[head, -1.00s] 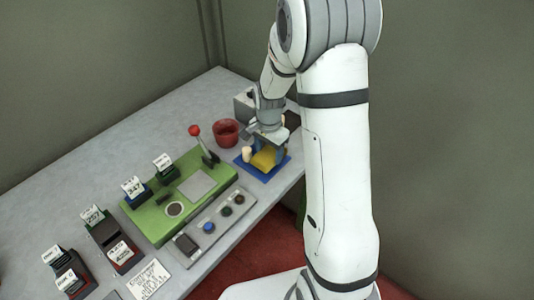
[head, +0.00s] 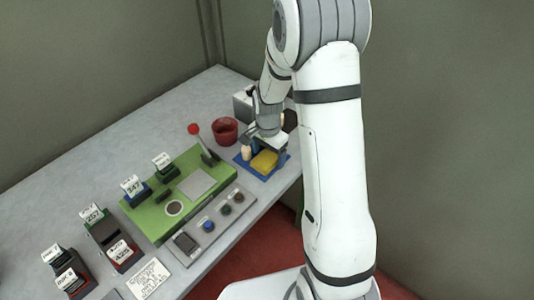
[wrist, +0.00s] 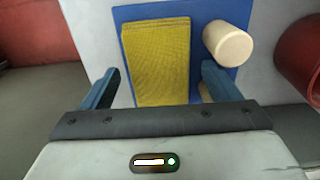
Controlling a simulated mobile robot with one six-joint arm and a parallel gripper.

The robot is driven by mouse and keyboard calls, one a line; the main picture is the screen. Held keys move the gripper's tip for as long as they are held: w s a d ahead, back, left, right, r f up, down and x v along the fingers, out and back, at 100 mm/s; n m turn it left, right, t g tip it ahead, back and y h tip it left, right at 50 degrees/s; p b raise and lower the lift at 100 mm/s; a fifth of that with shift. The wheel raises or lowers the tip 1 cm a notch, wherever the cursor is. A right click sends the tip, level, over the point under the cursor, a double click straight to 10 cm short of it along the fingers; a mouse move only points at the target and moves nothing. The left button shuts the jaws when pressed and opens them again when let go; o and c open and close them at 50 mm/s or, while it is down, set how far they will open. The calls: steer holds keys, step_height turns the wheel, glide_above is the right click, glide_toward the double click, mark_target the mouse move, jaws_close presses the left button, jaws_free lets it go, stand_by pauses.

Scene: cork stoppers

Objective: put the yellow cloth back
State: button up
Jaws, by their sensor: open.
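The yellow cloth (head: 264,161) lies folded on the blue mat (head: 243,163) near the table's right edge. In the wrist view the cloth (wrist: 156,55) is a neat oblong on the mat (wrist: 202,13). My gripper (wrist: 160,72) is open and its blue fingers stand on either side of the cloth's near part, with gaps at both sides. A pale cork (wrist: 228,44) is on the mat to the right of the cloth; a second pale piece shows partly behind the right finger. In the head view my gripper (head: 267,153) partly hides the mat.
A red pot (head: 225,131) stands just left of the mat. A green board (head: 180,195) with a red-knobbed lever (head: 207,150) and a grey tray (head: 215,222) are close by. Labelled holders stand farther left. The table's back left is clear.

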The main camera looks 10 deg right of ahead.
mark_target(268, 157)
steer(key=shift+r, duration=0.15)
step_height(268, 157, up, 11)
steer(key=s+r+n+t, duration=0.1)
steer(key=s+r+n, duration=0.3)
steer(key=s, duration=0.6)
steer(key=s+r+n+t, duration=0.2)
steer(key=s+r+n, duration=0.3)
steer(key=s, duration=0.6)
steer(key=shift+s+r+n+b, duration=0.25)
steer(key=shift+r+n+b, duration=0.1)
steer(key=shift+n, duration=0.55)
